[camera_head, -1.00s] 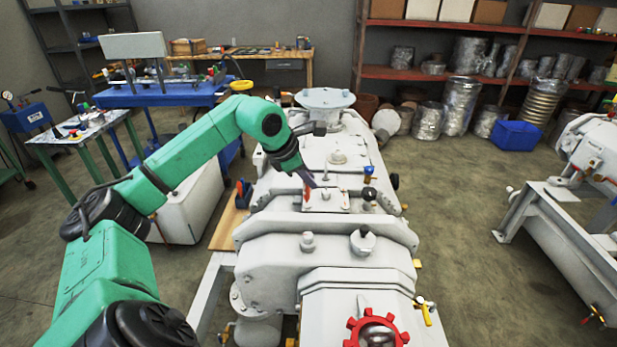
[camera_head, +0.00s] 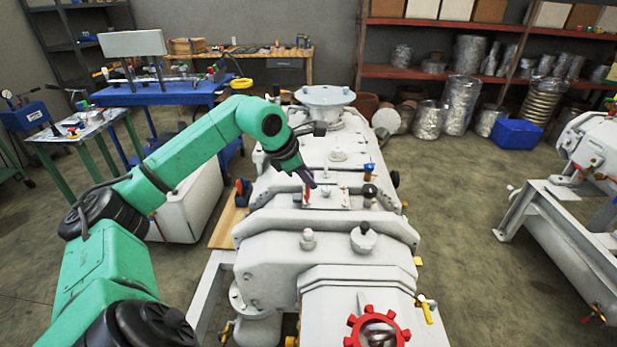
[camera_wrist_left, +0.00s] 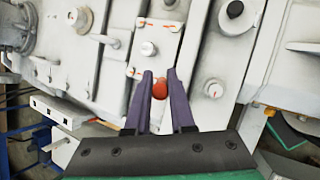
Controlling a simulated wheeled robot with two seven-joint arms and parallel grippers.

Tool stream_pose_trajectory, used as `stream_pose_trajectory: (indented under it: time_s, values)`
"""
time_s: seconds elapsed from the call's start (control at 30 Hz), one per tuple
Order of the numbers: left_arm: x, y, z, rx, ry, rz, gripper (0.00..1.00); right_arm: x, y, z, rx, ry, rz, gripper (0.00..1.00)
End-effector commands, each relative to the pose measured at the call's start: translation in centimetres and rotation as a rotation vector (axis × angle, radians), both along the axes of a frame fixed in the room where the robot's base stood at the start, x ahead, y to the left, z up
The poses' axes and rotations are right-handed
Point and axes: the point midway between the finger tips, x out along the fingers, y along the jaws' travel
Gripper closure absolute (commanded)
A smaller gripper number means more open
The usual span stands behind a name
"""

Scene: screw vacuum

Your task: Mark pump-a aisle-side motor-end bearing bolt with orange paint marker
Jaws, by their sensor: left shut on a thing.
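The pump (camera_head: 345,262) is a large pale grey machine in the middle of the head view. My left gripper (camera_head: 308,183) is over its upper casing, shut on a slim object with a red-orange end, which looks like the orange marker (camera_wrist_left: 160,88). In the left wrist view the purple fingers (camera_wrist_left: 160,84) hold it, and its end faces the casing; I cannot tell whether it touches. A pale plate (camera_wrist_left: 162,25) with small orange marks carries a round bolt head (camera_wrist_left: 148,48) just beyond the fingertips.
A dark-capped knob (camera_head: 369,193) and a blue-topped valve (camera_head: 369,171) stand up from the casing right of the gripper. A red handwheel (camera_head: 376,330) is at the near end. A second machine (camera_head: 590,150) stands at right, with clear floor between.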

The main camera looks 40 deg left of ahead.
Motion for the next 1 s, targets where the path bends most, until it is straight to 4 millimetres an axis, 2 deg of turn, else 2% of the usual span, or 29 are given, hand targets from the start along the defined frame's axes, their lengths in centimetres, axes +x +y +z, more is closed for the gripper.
stream_pose_trajectory:
  time_s: [0.2,0.83,1.0]
  values:
    - [0.0,0.0,0.3,0.000,0.000,0.000,1.00,0.0,0.0,0.3,0.000,0.000,0.000,0.50]
    - [0.0,0.0,5.9,0.001,-0.001,0.000,1.00,0.0,-0.2,5.6,-0.003,0.000,0.001,0.50]
    - [0.0,0.0,6.1,0.001,-0.001,0.000,1.00,0.0,-0.3,5.8,-0.003,0.000,0.001,0.50]
